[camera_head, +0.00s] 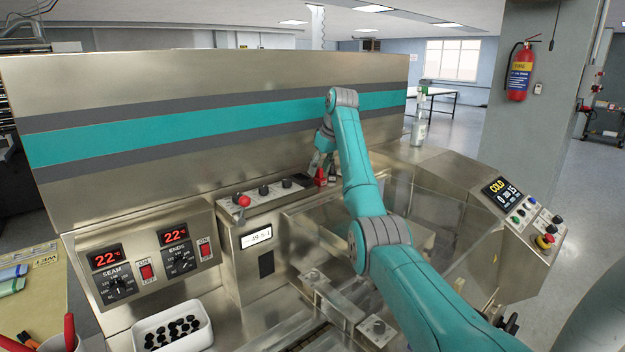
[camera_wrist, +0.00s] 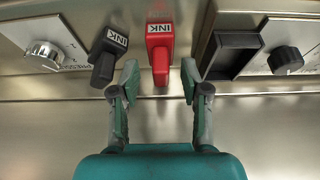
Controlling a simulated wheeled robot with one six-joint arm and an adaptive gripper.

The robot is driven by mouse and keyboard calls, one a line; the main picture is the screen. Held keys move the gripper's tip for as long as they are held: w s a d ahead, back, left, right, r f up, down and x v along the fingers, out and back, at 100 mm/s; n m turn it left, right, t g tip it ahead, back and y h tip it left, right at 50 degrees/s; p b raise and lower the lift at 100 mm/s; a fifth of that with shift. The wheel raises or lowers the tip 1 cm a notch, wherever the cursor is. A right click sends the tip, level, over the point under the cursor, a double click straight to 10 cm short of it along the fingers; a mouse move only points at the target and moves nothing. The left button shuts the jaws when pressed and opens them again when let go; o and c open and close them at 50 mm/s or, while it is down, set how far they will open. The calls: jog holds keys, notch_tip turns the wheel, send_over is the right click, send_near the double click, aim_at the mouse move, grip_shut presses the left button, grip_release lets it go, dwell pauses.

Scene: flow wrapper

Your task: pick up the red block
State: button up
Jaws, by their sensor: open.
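A red block (camera_wrist: 159,50) with a white "INK" label stands against the steel machine panel, upright in the wrist view. In the head view it shows as a small red shape (camera_head: 320,178) beside my gripper. My gripper (camera_wrist: 157,82) is open, with one finger on each side of the lower end of the red block in the wrist view. A gap shows between the block and each finger. In the head view my gripper (camera_head: 322,160) is partly hidden by my arm.
A black block labelled "INK" (camera_wrist: 106,58) stands just left of the red one. An empty black holder (camera_wrist: 233,55) is just right. Knobs (camera_wrist: 45,54) (camera_wrist: 285,60) flank them. A red-topped lever (camera_head: 244,201) and a white tray of black pieces (camera_head: 137,337) are at left.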

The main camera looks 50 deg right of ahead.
grip_shut()
jog(key=shift+r, duration=0.15)
notch_tip(320, 180, up, 10)
dwell(0.6)
